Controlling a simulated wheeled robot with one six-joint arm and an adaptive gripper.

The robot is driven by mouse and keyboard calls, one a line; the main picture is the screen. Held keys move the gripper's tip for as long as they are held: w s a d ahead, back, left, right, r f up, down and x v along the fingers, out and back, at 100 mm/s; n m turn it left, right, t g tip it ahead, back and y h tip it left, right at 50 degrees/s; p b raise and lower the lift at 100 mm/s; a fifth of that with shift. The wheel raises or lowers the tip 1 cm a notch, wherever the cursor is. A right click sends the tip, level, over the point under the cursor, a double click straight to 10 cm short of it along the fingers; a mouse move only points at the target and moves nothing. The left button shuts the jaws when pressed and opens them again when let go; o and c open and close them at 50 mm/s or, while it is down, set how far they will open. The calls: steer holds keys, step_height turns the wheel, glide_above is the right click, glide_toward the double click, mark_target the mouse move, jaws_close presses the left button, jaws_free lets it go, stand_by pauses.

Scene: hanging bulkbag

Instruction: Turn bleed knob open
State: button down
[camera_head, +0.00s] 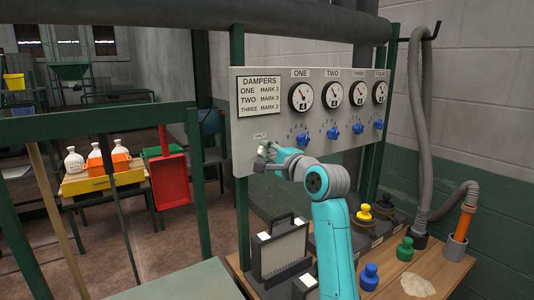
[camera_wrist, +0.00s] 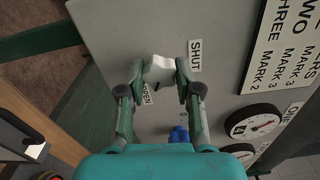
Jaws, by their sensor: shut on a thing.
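The bleed knob (camera_wrist: 158,68) is a small white knob on the grey panel (camera_wrist: 110,30). In the wrist view it sits between the two fingertips of my gripper (camera_wrist: 160,74), which is shut on it. A SHUT label (camera_wrist: 195,56) lies to the right of the knob and an OPEN label (camera_wrist: 148,94) lies just below it, partly hidden by a finger. In the head view my gripper (camera_head: 267,157) is at the panel's lower left, below the SHUT label (camera_head: 259,135); the knob is mostly hidden there.
The panel also carries a row of dials (camera_head: 301,97) with blue knobs (camera_head: 303,139) below, right of my gripper. A DAMPERS sign (camera_head: 259,95) is above. A wooden bench (camera_head: 400,270) with several weights stands below. A grey hose (camera_head: 425,130) hangs at right; a green post (camera_head: 240,215) is close left.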

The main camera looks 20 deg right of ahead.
steer(key=shift+f+m, duration=0.1)
steer(key=shift+m, duration=0.5)
steer(key=c, duration=0.8)
jaws_free()
steer(key=v, duration=1.2)
